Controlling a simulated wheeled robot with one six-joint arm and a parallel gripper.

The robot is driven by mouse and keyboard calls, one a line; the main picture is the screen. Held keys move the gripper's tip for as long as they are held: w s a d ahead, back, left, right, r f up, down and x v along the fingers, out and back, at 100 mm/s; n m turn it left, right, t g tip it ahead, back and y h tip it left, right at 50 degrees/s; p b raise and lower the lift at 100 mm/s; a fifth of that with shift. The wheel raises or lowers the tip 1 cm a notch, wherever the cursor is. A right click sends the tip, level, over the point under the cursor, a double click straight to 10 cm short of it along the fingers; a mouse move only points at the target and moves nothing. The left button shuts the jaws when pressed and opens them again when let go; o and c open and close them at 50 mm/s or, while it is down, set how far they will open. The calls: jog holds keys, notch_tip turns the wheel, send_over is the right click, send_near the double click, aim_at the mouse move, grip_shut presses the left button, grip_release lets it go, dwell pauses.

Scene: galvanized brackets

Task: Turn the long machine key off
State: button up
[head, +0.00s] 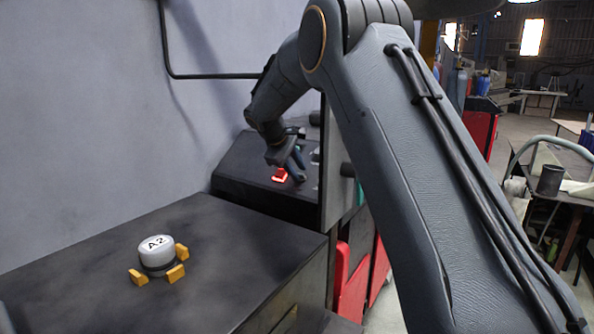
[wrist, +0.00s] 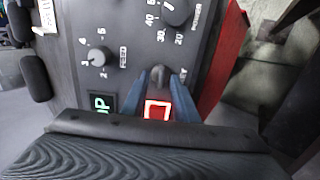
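A dark grey upright key (wrist: 159,75) stands out from the control panel (wrist: 125,25) in the wrist view. My gripper (wrist: 159,80) has one blue-grey finger on either side of it, with the tips close to its sides. I cannot tell whether they touch it. In the head view my gripper (head: 297,166) reaches down to the panel beside the red light (head: 280,175); the key is not clear there.
A smaller scaled knob (wrist: 97,56) and a larger one (wrist: 179,8) are on the panel. A wall (head: 80,110) stands at left.

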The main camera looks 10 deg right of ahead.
jog(key=shift+w+d+f, duration=0.2)
jog(key=shift+w+f, duration=0.05)
jog(key=shift+f, duration=0.2)
grip_shut()
